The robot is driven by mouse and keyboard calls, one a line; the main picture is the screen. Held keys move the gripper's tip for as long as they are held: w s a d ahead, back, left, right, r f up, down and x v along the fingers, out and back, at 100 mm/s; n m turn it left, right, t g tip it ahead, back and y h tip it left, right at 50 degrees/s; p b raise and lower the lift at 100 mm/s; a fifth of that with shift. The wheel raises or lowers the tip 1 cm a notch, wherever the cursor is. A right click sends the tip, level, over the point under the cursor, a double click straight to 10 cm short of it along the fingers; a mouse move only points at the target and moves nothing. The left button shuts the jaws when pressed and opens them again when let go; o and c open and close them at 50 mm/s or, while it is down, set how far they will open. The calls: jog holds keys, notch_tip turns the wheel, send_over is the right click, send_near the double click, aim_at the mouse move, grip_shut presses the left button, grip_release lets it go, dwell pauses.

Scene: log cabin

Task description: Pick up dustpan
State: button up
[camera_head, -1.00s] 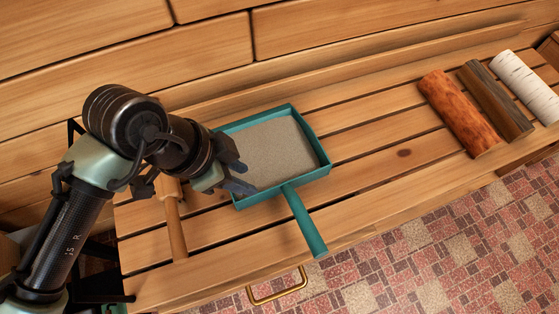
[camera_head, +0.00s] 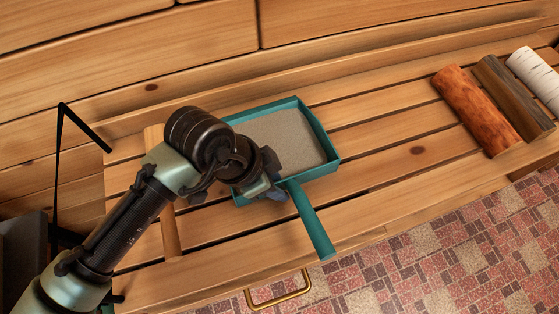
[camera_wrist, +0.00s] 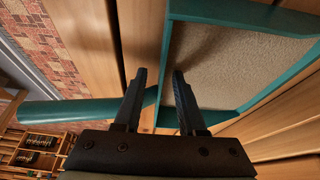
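The teal dustpan (camera_head: 318,219) lies on the slatted wooden bench, its tray with a grey-beige inside toward the wall and its handle toward the front edge. It also shows in the wrist view (camera_wrist: 54,112). My gripper (camera_head: 280,180) is over the tray's near left side, close to where the handle joins. In the wrist view my gripper (camera_wrist: 159,75) is open, with one finger on each side of the tray's near wall. The gap between the fingers looks empty except for that wall below or between them; whether they touch it I cannot tell.
A wooden-handled tool (camera_head: 170,230) lies left of the dustpan, partly hidden by my arm. Several logs (camera_head: 477,110) lie at the bench's right. A brass handle (camera_head: 278,291) is on the bench front. The slats (camera_head: 385,160) between dustpan and logs are clear.

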jog(key=shift+c, duration=0.2)
grip_shut()
dwell(1.1)
